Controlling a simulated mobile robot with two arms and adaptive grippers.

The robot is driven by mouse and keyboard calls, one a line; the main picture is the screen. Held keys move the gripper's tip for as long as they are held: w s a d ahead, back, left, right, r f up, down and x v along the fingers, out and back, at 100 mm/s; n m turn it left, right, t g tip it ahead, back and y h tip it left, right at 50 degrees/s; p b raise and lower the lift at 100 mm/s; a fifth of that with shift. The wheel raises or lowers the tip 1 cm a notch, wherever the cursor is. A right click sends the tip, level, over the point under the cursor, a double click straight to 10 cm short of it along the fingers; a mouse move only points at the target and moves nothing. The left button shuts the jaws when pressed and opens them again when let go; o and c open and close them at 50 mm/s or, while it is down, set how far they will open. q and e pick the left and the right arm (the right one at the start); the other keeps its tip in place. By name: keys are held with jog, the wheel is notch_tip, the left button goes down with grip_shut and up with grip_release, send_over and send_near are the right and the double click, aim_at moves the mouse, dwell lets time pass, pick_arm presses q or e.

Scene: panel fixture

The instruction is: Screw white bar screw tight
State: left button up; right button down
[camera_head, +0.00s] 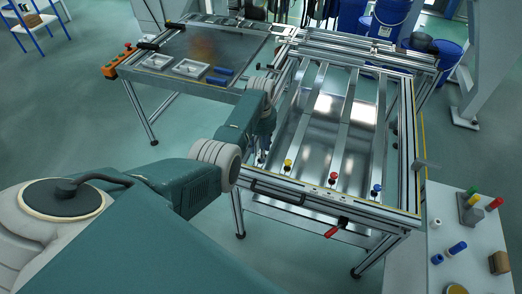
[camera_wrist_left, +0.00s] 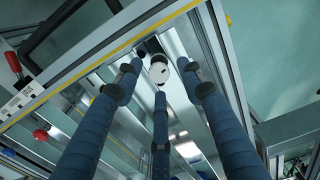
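The white screw (camera_wrist_left: 159,71) shows in the left wrist view as a round white head near a metal bar's end. In the head view my arm hides it. My left gripper (camera_wrist_left: 160,78) has dark blue fingers spread apart, with the white head between and beyond the tips. A gap shows on both sides of the head, and I cannot tell whether any finger touches it. In the head view the left gripper (camera_head: 263,148) is partly visible, pointing down at the frame's near left. My right gripper is in neither view.
Yellow (camera_head: 288,163), red (camera_head: 333,177) and blue (camera_head: 376,188) screws stand at the near ends of other bars. A red handle (camera_head: 334,230) juts from the front rail. A side table (camera_head: 405,268) at right holds coloured pegs and a block. A panel (camera_head: 215,50) lies at the back left.

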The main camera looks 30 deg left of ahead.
pick_arm(q)
grip_shut()
jog(key=shift+r+m, duration=0.1)
jog(key=shift+m, duration=0.2)
